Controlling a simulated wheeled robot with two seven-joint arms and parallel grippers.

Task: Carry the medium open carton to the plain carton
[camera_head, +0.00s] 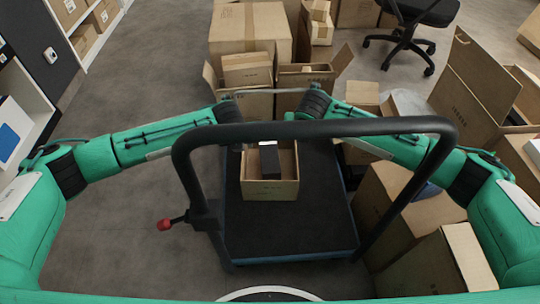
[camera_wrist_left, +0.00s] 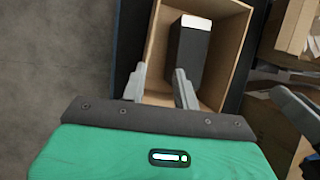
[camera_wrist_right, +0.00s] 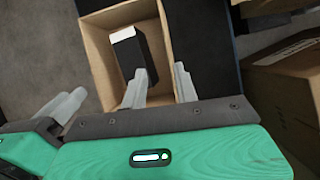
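The medium open carton (camera_head: 270,189) stands on the dark bed of a cart, with a black box with a white end (camera_head: 270,162) inside it. My left gripper (camera_wrist_left: 160,86) is at the carton's left wall, its fingers apart on either side of the wall. My right gripper (camera_wrist_right: 160,86) is at the right wall in the same way, one finger inside and one outside. Both look open, with a gap around the cardboard. The cart's handle hides part of both grippers in the head view. A large closed carton (camera_head: 250,35) stands at the back; I cannot tell whether it is the plain carton.
The cart (camera_head: 285,225) has a black handle (camera_head: 310,130) arching in front of my arms. Open and closed cartons crowd the right (camera_head: 405,205) and the back (camera_head: 300,75). An office chair (camera_head: 405,35) stands back right. The grey floor (camera_head: 150,75) on the left is clear.

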